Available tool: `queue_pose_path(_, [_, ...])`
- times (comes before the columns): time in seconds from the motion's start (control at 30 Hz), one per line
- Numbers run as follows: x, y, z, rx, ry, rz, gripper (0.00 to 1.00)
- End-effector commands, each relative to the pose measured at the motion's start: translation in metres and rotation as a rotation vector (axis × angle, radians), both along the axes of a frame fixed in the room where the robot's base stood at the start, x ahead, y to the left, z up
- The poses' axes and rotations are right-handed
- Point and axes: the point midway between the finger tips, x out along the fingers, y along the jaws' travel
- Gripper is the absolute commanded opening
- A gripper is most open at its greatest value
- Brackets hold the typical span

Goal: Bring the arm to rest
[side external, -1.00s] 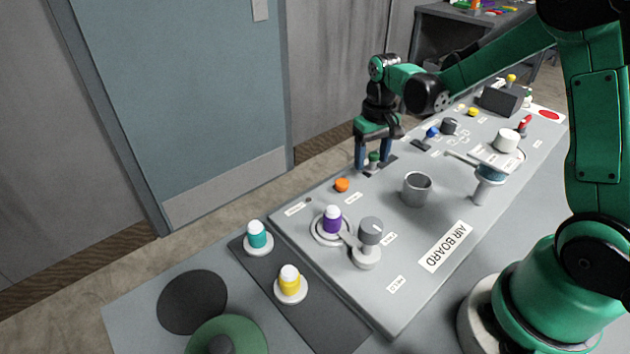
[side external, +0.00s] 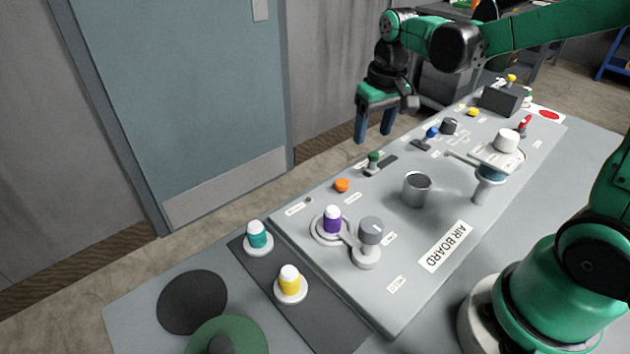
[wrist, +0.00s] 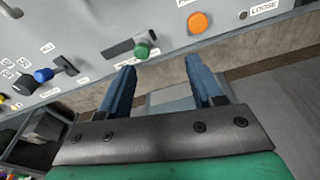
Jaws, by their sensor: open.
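My gripper (side external: 373,128) hangs in the air above the far edge of the air board (side external: 320,205), with its two blue fingers apart and nothing between them. In the wrist view my gripper (wrist: 158,72) also shows open and empty. The green-knobbed lever (side external: 373,160) stands in its dark slot below the fingers, apart from them. It also shows in the wrist view as a green knob (wrist: 142,50), just beyond the fingertips.
The board carries an orange button (side external: 342,185), a grey cup (side external: 417,189), a purple-capped piece (side external: 332,219) and a blue-knobbed lever (side external: 432,132). Teal-capped (side external: 257,236) and yellow-capped (side external: 290,284) pieces stand on the dark strip. Open air surrounds the gripper.

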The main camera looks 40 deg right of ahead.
Motion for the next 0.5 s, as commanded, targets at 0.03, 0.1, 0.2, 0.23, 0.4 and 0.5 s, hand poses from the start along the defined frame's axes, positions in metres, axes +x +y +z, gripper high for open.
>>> queue_pose_path(0.03, [-0.008,0.01,0.008,-0.01,-0.047,0.024,0.59])
queue_pose_path(0.1, [-0.018,0.023,0.017,-0.023,-0.119,0.056,0.59])
queue_pose_path(0.2, [-0.033,0.038,0.025,-0.036,-0.221,0.098,0.59])
queue_pose_path(0.23, [-0.037,0.043,0.026,-0.039,-0.251,0.111,0.59])
queue_pose_path(0.4, [-0.056,0.062,0.027,-0.049,-0.395,0.167,0.59])
queue_pose_path(0.5, [-0.062,0.068,0.026,-0.049,-0.45,0.187,0.59])
